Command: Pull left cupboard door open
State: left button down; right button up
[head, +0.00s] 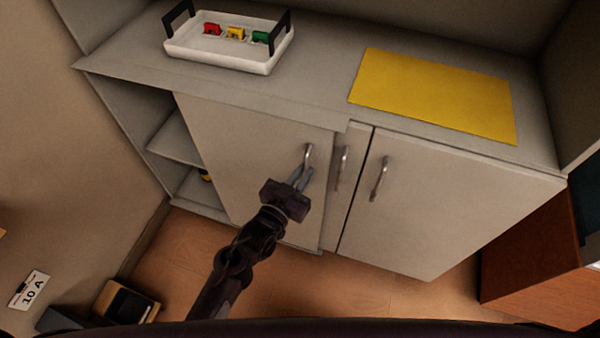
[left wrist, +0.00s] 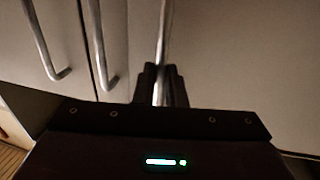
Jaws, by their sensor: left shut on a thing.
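The left cupboard door (head: 245,150) is a pale grey panel with a metal bar handle (head: 308,150) near its right edge. Its right edge seems to stand a little forward of the neighbouring front, so it looks slightly ajar; the gap is hard to judge. My left gripper (head: 303,176) is shut on this handle, reaching up from below. In the left wrist view the handle (left wrist: 164,35) runs upright between the two dark fingers (left wrist: 161,86), with the door panel (left wrist: 235,70) behind. My right gripper is not in view.
A narrow front with its own handle (head: 342,166) and a right door (head: 430,210) are beside it. Open shelves (head: 172,150) are at left. A white tray (head: 245,62) with small coloured pieces and a yellow mat (head: 435,95) lie on top. Wooden floor (head: 290,285) lies in front.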

pick_arm(q)
jog(key=c, duration=1.5)
grip_release()
jog(key=v, duration=0.8)
jog(key=shift+w, duration=0.1)
